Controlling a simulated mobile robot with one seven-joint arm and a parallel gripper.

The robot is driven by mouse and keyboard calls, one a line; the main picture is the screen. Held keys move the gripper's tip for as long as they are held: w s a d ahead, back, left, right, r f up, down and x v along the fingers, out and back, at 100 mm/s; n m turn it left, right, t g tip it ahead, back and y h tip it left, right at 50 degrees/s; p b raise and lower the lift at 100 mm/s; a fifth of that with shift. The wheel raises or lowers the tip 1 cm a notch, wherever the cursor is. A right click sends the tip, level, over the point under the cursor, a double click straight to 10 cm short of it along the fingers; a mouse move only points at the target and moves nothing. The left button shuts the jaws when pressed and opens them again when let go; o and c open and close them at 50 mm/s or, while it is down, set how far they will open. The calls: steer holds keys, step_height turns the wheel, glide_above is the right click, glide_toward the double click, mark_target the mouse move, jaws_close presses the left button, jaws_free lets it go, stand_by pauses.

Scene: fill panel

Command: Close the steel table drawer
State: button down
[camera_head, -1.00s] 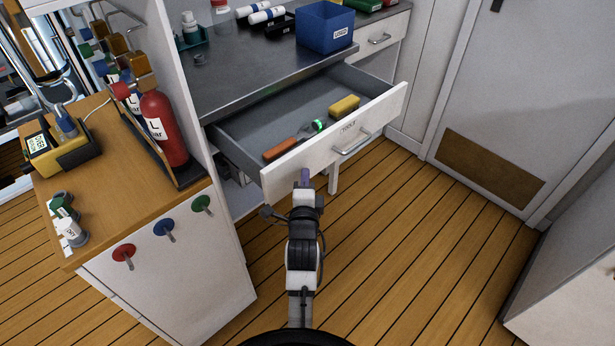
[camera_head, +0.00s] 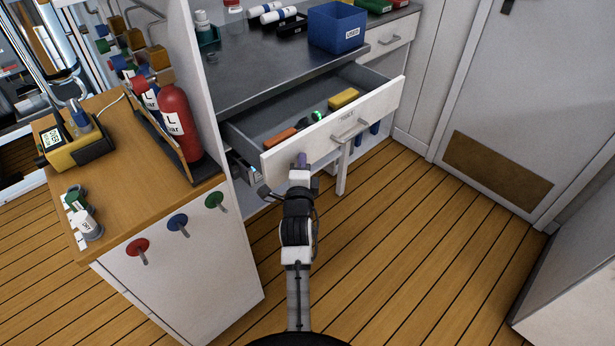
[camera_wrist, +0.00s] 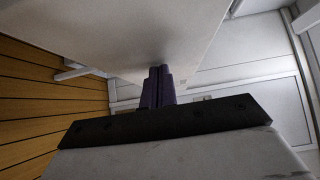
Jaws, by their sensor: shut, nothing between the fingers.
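The table drawer (camera_head: 302,149) is pulled partly out under the steel table top (camera_head: 290,65). Its white front has a bar handle (camera_head: 350,129) and a "TOOLS" label. An orange-handled tool and a yellow block (camera_head: 343,98) lie inside it. My gripper (camera_head: 302,160) is shut and empty, at the left part of the drawer front. In the wrist view my shut purple fingers (camera_wrist: 158,85) reach up to the pale panel (camera_wrist: 120,30); I cannot tell for sure whether they touch it.
A wooden-topped cabinet (camera_head: 130,185) with a red cylinder (camera_head: 180,122) and coloured knobs stands close on the left. A blue bin (camera_head: 337,28) stands on the table. The plank floor (camera_head: 400,230) to the right is clear, up to a white door (camera_head: 510,100).

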mark_target(265, 142)
steer(key=w+a+b, duration=0.3)
steer(key=w, duration=0.1)
steer(key=w+a+b, duration=0.3)
steer(key=w+b, duration=0.1)
steer(key=w+a+b, duration=0.3)
steer(key=w, duration=0.1)
steer(key=shift+w+a+f, duration=0.15)
steer(key=shift+a+f, duration=0.05)
steer(key=shift+a, duration=0.2)
steer(key=shift+w+a+r+b, duration=0.15)
steer(key=shift+w+a+b, duration=0.05)
steer(key=shift+w+b, duration=0.15)
steer(key=shift+r, duration=0.1)
